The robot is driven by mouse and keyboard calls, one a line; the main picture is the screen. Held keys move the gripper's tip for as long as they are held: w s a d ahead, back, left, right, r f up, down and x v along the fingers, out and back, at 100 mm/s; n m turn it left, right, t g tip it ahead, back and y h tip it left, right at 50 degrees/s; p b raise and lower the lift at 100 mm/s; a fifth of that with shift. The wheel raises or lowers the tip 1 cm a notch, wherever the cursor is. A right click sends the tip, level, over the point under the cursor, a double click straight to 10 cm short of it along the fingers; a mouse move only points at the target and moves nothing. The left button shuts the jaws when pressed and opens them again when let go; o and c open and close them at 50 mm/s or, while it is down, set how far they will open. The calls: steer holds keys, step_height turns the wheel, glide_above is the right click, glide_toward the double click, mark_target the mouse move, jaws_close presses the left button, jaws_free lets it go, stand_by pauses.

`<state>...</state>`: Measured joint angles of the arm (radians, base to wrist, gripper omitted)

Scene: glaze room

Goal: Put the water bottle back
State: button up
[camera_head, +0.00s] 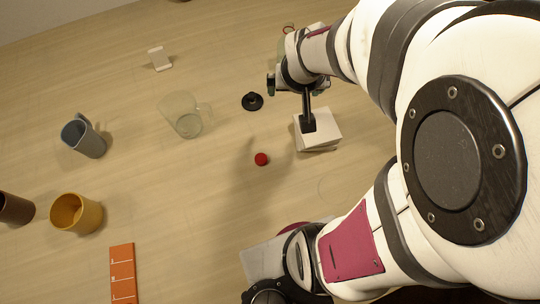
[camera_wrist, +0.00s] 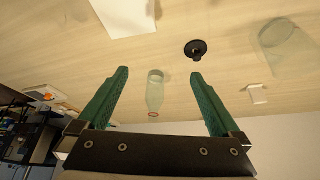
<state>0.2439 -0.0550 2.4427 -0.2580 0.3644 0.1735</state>
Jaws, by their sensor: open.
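The water bottle (camera_wrist: 155,95) is clear and faintly tinted, with a reddish ring at its mouth. In the wrist view it appears to stand upright on the table, between my two green fingers and beyond them, with a gap on each side. My gripper (camera_wrist: 159,73) is open and empty. In the head view my gripper (camera_head: 297,84) is near the white box, and its fingers are mostly hidden by my wrist. Only the bottle's reddish ring (camera_head: 288,29) shows clearly there, just past my wrist.
A white box (camera_head: 325,140) lies below my wrist. Nearby are a black knobbed disc (camera_head: 252,101), a red ball (camera_head: 261,159) and a clear glass mug (camera_head: 182,115). A white stand (camera_head: 159,58), grey-blue mug (camera_head: 84,138) and orange cup (camera_head: 76,212) are farther left.

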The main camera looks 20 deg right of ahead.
steer(key=s+a+r+g+y, duration=0.1)
steer(key=s+a+r+g, duration=0.1)
steer(key=s+a, duration=0.4)
steer(key=s+a+r+m+g+y, duration=0.1)
steer(key=s+a, duration=0.5)
steer(key=s, duration=0.6)
steer(key=shift+s+a+r+g+y, duration=0.2)
steer(key=shift+r+g+y, duration=0.55)
steer(key=shift+g, duration=0.25)
